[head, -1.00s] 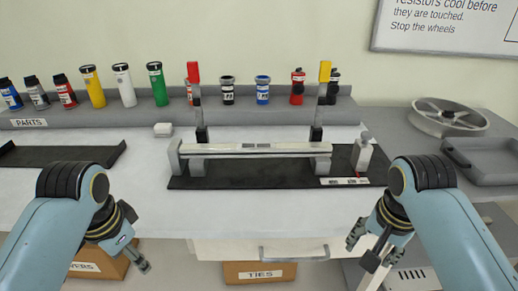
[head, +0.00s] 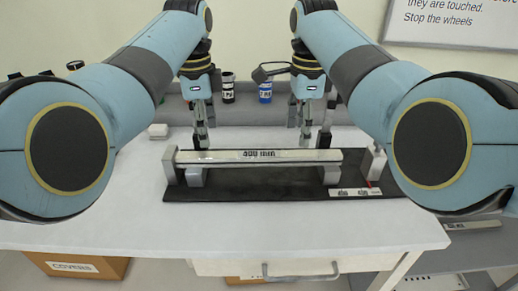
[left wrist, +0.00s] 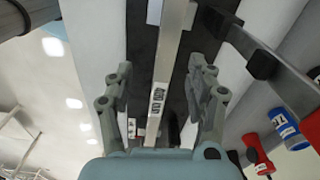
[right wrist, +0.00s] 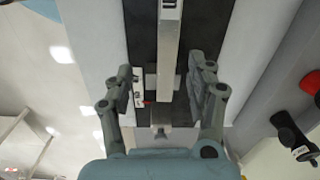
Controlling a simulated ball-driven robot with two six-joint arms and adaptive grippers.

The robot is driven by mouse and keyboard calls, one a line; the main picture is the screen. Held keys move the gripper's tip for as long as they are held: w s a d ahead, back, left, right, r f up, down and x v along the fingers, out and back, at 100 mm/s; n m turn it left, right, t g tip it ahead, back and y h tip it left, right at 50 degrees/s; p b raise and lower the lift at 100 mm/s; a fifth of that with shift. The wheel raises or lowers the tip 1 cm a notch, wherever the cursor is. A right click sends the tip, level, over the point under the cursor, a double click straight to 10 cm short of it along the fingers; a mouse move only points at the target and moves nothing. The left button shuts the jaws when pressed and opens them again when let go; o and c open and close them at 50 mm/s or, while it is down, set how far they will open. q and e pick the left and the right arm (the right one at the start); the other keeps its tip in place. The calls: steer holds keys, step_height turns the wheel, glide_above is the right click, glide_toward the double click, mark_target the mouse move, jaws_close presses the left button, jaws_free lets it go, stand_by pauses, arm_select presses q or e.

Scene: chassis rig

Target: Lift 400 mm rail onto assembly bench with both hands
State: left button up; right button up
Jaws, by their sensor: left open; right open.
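The 400 mm rail (head: 310,155) is a pale, straight bar with a dark-lettered label. It lies level across two grey end blocks on a black mat (head: 260,184). My left gripper (head: 203,140) is open above the left part of the rail. In the left wrist view the rail (left wrist: 172,50) runs between the spread fingers (left wrist: 161,72). My right gripper (head: 306,138) is open above the right part. In its wrist view the rail (right wrist: 168,45) passes between the fingers (right wrist: 163,72). Both grippers are empty, and I cannot tell their exact height above the rail.
A small grey block (head: 373,160) stands on the mat's right end. A white block (head: 158,131) sits at the back left. Small bottles, including a blue one (head: 265,92), line the grey back shelf. The white bench front (head: 230,228) is clear.

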mark_target(292, 154)
steer(key=shift+w+a+r+m, duration=0.15)
steer(key=shift+w+a+r, duration=0.15)
steer(key=shift+r, duration=0.1)
steer(key=shift+w+a+r+m, duration=0.15)
steer(key=shift+w+r, duration=0.15)
steer(key=shift+r, duration=0.1)
arm_select(q)
steer(key=shift+w+d+r+m, duration=0.3)
steer(key=shift+d+r, duration=0.05)
steer(key=shift+r, duration=0.25)
steer(key=shift+w+d+r+m, duration=0.3)
steer(key=shift+r, duration=0.3)
arm_select(e)
steer(key=shift+a+r, duration=0.15)
steer(key=shift+r, duration=0.25)
